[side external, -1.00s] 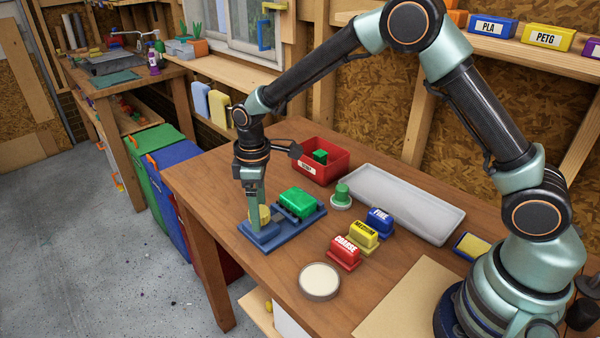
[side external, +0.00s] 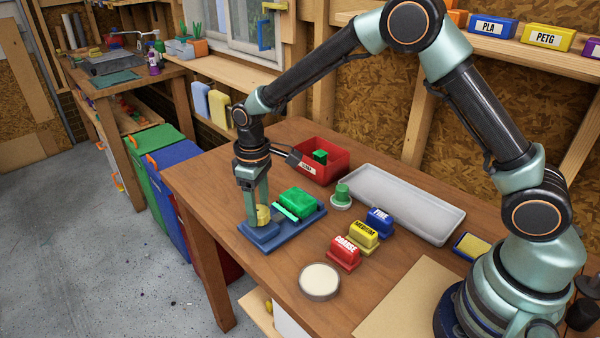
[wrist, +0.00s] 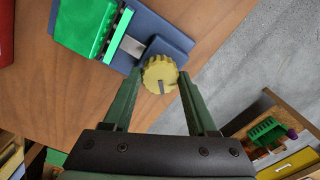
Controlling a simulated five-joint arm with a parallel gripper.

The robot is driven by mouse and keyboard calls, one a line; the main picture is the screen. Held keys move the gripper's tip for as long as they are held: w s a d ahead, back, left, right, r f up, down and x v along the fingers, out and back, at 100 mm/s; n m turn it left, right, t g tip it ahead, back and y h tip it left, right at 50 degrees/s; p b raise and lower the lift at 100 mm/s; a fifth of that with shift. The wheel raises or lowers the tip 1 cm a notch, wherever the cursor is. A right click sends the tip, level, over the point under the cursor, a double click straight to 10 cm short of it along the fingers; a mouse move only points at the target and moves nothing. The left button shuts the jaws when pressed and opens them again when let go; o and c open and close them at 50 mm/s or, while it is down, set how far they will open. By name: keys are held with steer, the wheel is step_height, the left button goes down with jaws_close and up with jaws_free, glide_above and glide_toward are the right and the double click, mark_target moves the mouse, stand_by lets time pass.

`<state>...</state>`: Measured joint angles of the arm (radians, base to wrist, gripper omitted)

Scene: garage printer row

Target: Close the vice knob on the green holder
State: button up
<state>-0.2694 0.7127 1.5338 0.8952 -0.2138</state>
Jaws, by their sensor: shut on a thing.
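The yellow ribbed vice knob (side external: 264,215) stands at the near left end of the blue vice base (side external: 262,238). It also shows in the wrist view (wrist: 160,74), with a dark slot mark on its face. My gripper (side external: 257,212) points down with its fingers on either side of the knob, shut on it. In the wrist view my fingertips (wrist: 162,78) flank the knob. The green holder (side external: 298,203) sits on the blue base beside the knob; it shows at the upper left of the wrist view (wrist: 85,24). A pale strip (side external: 286,212) lies between holder and knob.
A red bin (side external: 325,172) with a green piece stands behind the vice. A grey tray (side external: 400,205) and red, yellow and blue labelled blocks (side external: 344,254) stand to the right. A round pale-topped dish (side external: 320,281) is near the front edge.

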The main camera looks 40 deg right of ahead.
mark_target(259, 210)
steer(key=shift+m, duration=1.5)
steer(key=o, duration=1.4)
steer(key=shift+c, duration=0.2)
step_height(259, 210, up, 12)
steer(key=shift+r, duration=0.1)
